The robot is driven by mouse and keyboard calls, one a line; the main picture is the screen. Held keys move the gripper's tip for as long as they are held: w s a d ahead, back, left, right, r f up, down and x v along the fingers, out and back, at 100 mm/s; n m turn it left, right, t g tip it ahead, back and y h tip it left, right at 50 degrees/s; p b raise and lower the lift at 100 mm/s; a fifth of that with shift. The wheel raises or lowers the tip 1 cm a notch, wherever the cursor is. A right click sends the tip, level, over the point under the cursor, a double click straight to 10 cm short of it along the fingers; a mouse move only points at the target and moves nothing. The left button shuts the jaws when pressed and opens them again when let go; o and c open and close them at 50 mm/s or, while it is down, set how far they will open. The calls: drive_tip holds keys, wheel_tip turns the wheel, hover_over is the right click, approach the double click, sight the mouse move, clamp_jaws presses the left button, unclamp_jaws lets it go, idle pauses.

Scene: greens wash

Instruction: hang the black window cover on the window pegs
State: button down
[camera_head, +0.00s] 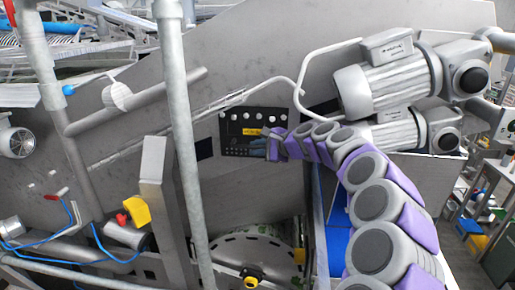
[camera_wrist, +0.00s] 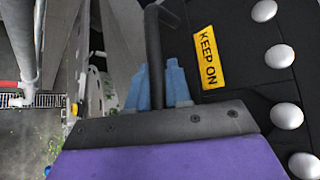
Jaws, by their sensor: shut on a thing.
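The black window cover (camera_head: 237,139) is against the grey machine wall in the head view, roughly upright, with a yellow label (camera_head: 252,132). In the wrist view the cover (camera_wrist: 235,25) fills the upper right, and its label (camera_wrist: 207,57) reads "KEEP ON". Several round silver peg heads (camera_wrist: 285,115) line its right side there. They show along its top in the head view. My gripper (camera_wrist: 158,80) has its blue fingers shut on the cover's black bar handle (camera_wrist: 153,40). In the head view my gripper (camera_head: 266,148) is at the cover's lower right. I cannot tell whether the cover hangs on the pegs.
A dark rectangle (camera_head: 205,149) shows on the wall just left of the cover. A vertical grey pipe (camera_head: 181,130) stands in front, to its left. Large grey motors (camera_head: 385,85) and a bent white pipe (camera_head: 299,85) are above right of the cover.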

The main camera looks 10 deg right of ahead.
drive_tip(key=shift+f, duration=0.35)
drive_tip(key=c, duration=1.3)
unclamp_jaws()
drive_tip(key=o, duration=0.3)
drive_tip(key=shift+s+r, duration=0.1)
drive_tip(key=shift+o, duration=0.2)
